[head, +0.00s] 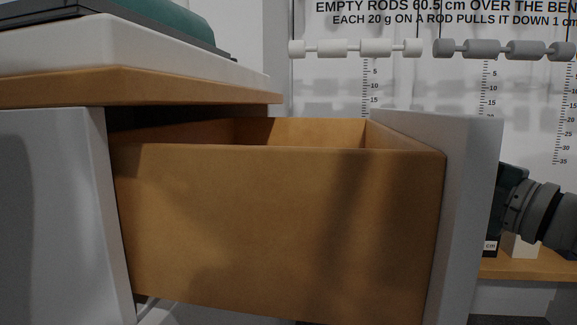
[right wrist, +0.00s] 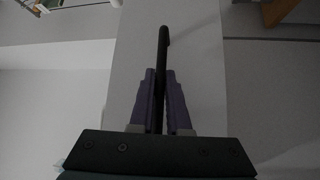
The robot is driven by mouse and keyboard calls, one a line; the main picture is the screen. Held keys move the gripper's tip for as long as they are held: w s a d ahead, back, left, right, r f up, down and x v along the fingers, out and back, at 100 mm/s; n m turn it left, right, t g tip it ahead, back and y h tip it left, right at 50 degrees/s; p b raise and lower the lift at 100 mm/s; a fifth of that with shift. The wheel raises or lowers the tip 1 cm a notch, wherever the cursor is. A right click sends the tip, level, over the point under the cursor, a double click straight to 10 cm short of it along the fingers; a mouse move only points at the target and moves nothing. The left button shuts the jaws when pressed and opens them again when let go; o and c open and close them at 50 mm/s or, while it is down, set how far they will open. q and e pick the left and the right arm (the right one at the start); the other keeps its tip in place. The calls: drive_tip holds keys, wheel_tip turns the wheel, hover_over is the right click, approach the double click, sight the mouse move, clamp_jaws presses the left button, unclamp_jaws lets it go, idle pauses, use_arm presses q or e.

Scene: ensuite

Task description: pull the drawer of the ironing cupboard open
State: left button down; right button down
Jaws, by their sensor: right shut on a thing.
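The drawer (head: 280,225) of the ironing cupboard (head: 55,200) is pulled well out, with its wooden side and part of its open inside showing in the head view. Its white front panel (head: 465,200) faces right and also fills the middle of the right wrist view (right wrist: 195,60). My right gripper (right wrist: 160,90) is shut on the dark bar handle (right wrist: 163,50) of the drawer, with a purple finger on either side. In the head view my right arm is at the right edge, and the front panel hides the handle and fingers. My left gripper is not in view.
The cupboard's wooden top (head: 150,85) overhangs the drawer and carries a white board with a dark green object (head: 130,25). A wooden bench (head: 530,265) lies behind my right arm.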

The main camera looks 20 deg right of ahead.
drive_tip(key=shift+s+d, duration=0.25)
drive_tip(key=shift+d, duration=0.1)
drive_tip(key=c, duration=0.9)
unclamp_jaws()
drive_tip(key=shift+s, duration=0.1)
drive_tip(key=p+v, duration=0.2)
drive_tip(key=v, duration=0.7)
drive_tip(key=shift+s+d, duration=0.15)
drive_tip(key=shift+s, duration=0.2)
